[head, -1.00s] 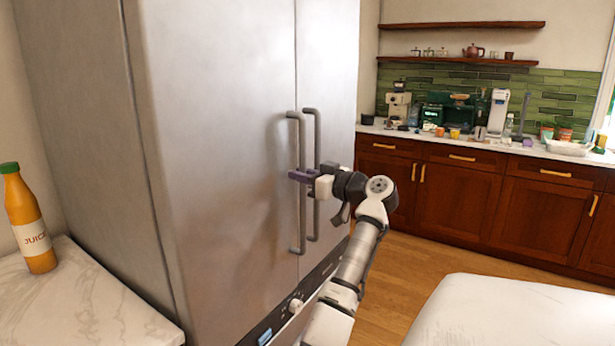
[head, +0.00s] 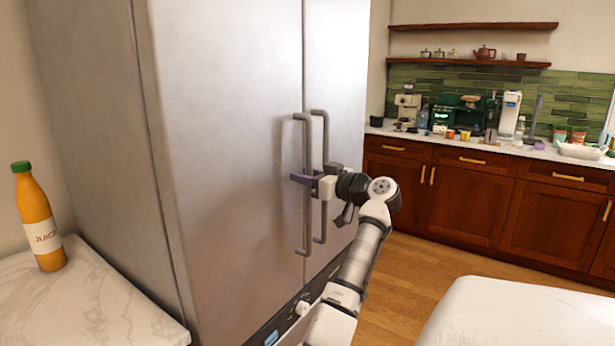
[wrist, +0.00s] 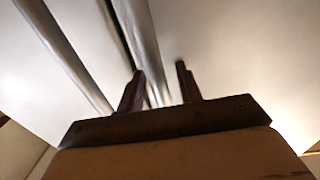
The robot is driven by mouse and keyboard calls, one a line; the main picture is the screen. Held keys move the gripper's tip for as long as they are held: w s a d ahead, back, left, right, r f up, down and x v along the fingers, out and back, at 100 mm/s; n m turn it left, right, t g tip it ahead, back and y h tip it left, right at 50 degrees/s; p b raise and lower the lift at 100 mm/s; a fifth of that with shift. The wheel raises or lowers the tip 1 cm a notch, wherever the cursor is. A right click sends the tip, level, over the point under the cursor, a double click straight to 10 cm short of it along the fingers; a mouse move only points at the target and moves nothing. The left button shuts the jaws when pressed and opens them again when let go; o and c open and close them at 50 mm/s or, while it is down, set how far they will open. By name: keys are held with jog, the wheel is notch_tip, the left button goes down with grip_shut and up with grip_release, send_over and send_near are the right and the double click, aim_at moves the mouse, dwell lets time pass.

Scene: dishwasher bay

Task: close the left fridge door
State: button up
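The left fridge door (head: 235,130) is a tall brushed-steel panel with a vertical bar handle (head: 304,232) near its right edge. It looks flush, or nearly so, with the right fridge door (head: 335,70), whose own bar handle (head: 321,228) stands close beside it. My gripper (head: 300,179) reaches in from the right at mid-height of the handles, its purple fingertips at the left handle. In the wrist view my gripper (wrist: 160,78) has its fingers apart, with a bar handle (wrist: 138,35) running toward the gap. Whether the fingers touch it is unclear.
A juice bottle (head: 42,220) stands on a marble counter (head: 90,305) at left. A white surface (head: 490,315) fills the lower right. Wooden cabinets (head: 480,200) line the back wall, with clear wooden floor (head: 405,285) before them.

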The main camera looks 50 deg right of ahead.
jog(key=shift+s, duration=0.15)
jog(key=s+b, duration=0.4)
jog(key=s, duration=0.9)
jog(key=shift+s+a, duration=0.15)
jog(key=shift+s, duration=0.2)
